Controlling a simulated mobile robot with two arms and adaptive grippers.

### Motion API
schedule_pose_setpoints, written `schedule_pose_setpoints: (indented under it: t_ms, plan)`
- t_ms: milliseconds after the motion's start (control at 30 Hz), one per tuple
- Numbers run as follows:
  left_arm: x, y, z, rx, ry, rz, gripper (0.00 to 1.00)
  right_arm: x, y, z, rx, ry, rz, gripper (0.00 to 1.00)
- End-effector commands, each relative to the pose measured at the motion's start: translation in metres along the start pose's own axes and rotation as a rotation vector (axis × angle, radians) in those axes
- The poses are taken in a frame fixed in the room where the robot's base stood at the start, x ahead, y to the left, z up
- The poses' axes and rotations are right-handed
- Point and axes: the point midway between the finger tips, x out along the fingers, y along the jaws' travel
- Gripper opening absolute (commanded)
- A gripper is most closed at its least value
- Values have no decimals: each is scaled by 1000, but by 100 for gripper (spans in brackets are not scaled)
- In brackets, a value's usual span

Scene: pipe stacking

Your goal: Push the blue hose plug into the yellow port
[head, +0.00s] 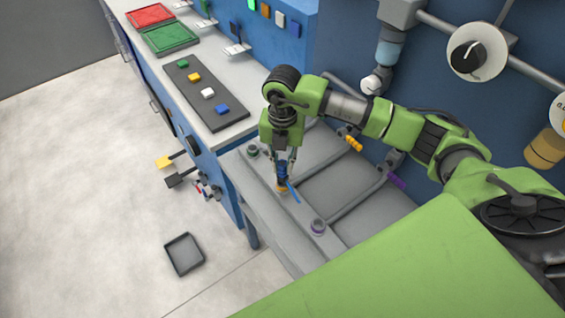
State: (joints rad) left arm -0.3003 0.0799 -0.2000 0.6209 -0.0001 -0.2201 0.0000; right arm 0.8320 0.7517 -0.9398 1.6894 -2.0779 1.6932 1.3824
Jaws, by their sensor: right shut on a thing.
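My right gripper (286,178) points down over the grey bench and is shut on the blue hose plug (281,168). A short piece of blue hose (294,191) sticks out beside the fingers, toward the lower right. The yellow port (281,189) is directly below the plug, on a raised grey strip. The plug's lower end is at the port, partly hidden by the fingers. I cannot tell whether it is inside the port or just above it. My left gripper is not in view.
On the same strip are a green-ringed port (253,151) and a purple-ringed port (318,226). A yellow plug (353,143) and a purple plug (397,179) lie behind. A dark strip with coloured blocks (205,92) and red and green trays (168,37) occupy the counter.

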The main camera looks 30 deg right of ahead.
Motion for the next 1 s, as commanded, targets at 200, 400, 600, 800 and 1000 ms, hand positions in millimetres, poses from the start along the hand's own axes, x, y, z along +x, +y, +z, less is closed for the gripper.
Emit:
schedule_pose_setpoints:
  t_ms: [200,400,600,800,1000]
  plan:
    - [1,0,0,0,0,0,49,2,0,0,0,0,0,0]
    - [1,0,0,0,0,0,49,2,0,0,0,0,0,0]
    - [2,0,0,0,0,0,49,2,0,0,0,0,0,0]
    - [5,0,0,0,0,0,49,6,0,0,0,0,0,0]
    - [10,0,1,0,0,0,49,11,0,0,0,0,0,0]
